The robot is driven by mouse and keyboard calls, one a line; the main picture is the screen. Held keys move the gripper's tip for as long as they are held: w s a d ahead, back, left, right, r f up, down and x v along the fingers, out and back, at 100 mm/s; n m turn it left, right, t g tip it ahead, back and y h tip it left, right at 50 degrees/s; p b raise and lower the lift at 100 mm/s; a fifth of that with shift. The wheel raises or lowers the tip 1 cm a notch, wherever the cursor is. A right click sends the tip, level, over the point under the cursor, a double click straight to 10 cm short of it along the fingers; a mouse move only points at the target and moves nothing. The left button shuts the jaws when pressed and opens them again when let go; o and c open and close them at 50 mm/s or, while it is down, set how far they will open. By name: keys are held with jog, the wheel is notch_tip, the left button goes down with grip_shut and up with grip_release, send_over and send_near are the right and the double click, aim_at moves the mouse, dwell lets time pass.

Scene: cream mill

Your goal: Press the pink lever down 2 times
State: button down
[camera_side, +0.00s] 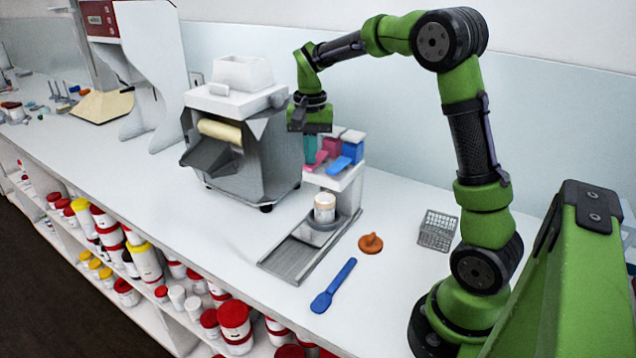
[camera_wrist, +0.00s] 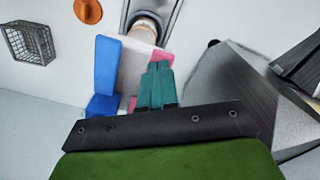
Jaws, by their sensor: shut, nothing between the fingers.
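The dispenser (camera_side: 346,180) stands on the counter with a pink lever (camera_side: 316,162) and a blue lever (camera_side: 340,164) at its front. A white jar (camera_side: 324,208) stands below them. My gripper (camera_side: 310,156) is shut and points down at the pink lever, with its teal fingers over or against it; I cannot tell whether they touch. In the wrist view my shut fingers (camera_wrist: 157,68) cover most of the pink lever (camera_wrist: 162,55), and only pink edges show. The blue lever (camera_wrist: 107,62) lies left of them there.
A grey mill (camera_side: 245,150) stands close on the left of the dispenser. A blue spoon (camera_side: 334,286), an orange lid (camera_side: 370,243) and a wire basket (camera_side: 437,230) lie on the counter (camera_side: 395,200) to the right and front. Shelves of jars are below.

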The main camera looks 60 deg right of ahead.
jog(key=shift+f, duration=0.1)
jog(key=shift+r, duration=3.5)
jog(key=shift+f, duration=2.35)
jog(key=shift+f, duration=1.2)
jog(key=shift+r, duration=3.55)
